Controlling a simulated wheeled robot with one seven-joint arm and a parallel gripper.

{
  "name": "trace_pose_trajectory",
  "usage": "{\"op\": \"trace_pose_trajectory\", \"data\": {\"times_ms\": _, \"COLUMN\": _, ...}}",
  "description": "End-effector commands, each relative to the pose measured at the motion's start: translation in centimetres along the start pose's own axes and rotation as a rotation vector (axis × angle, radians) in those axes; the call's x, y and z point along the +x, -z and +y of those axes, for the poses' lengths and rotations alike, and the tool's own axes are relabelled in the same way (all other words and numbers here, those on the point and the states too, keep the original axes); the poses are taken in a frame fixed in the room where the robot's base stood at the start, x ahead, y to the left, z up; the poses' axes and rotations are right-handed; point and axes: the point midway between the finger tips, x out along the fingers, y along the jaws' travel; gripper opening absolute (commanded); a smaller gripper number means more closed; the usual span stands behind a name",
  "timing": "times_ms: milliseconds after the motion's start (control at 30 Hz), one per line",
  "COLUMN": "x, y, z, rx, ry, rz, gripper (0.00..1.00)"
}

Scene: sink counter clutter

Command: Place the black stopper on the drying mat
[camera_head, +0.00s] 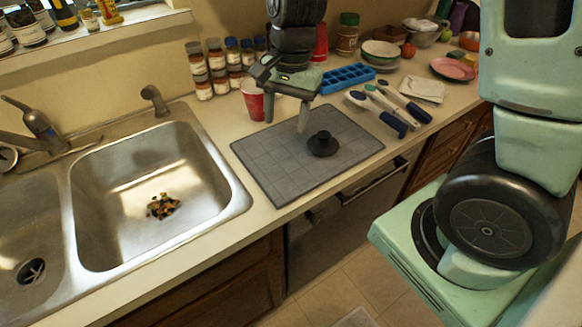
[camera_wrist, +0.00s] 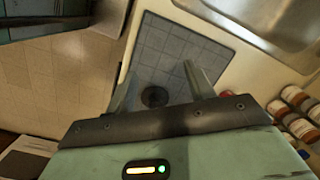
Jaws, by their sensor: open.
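The black stopper (camera_head: 323,144) rests on the grey drying mat (camera_head: 275,172), right of the mat's middle, with its knob upward. My gripper (camera_head: 286,118) is above the mat, up and left of the stopper in the head view, with its fingers apart and nothing between them. In the wrist view the stopper (camera_wrist: 155,97) shows on the mat (camera_wrist: 170,45) between the two fingers of my gripper (camera_wrist: 158,85), apart from them. The stopper's lower edge in that view is close to the gripper body.
A double sink (camera_head: 150,190) with food scraps is at the left. A red cup (camera_head: 253,100) and spice jars stand behind the mat. Blue-handled utensils (camera_head: 385,108) and a blue ice tray (camera_head: 346,78) lie to the right. The mat's left part is clear.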

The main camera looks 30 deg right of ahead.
Motion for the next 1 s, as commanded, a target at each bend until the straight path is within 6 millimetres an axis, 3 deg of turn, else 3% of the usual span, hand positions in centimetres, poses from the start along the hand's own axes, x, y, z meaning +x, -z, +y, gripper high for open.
{"op": "trace_pose_trajectory", "data": {"times_ms": 33, "x": -0.8, "y": -4.8, "z": 0.0, "rx": -0.253, "ry": 0.007, "rz": -0.014, "gripper": 0.54}}
{"op": "trace_pose_trajectory", "data": {"times_ms": 100, "x": -1.5, "y": -10.3, "z": 1.1, "rx": -0.609, "ry": 0.003, "rz": -0.020, "gripper": 0.54}}
{"op": "trace_pose_trajectory", "data": {"times_ms": 200, "x": -2.1, "y": -16.1, "z": 3.5, "rx": -1.050, "ry": -0.014, "rz": -0.009, "gripper": 0.54}}
{"op": "trace_pose_trajectory", "data": {"times_ms": 300, "x": -2.3, "y": -19.4, "z": 6.0, "rx": -1.371, "ry": -0.039, "rz": 0.011, "gripper": 0.54}}
{"op": "trace_pose_trajectory", "data": {"times_ms": 467, "x": -2.3, "y": -21.3, "z": 7.9, "rx": -1.605, "ry": -0.066, "rz": 0.028, "gripper": 0.54}}
{"op": "trace_pose_trajectory", "data": {"times_ms": 767, "x": -2.2, "y": -21.4, "z": 8.0, "rx": -1.621, "ry": -0.068, "rz": 0.028, "gripper": 0.54}}
{"op": "trace_pose_trajectory", "data": {"times_ms": 1000, "x": 1.0, "y": -21.0, "z": 8.1, "rx": -1.618, "ry": -0.068, "rz": 0.028, "gripper": 0.54}}
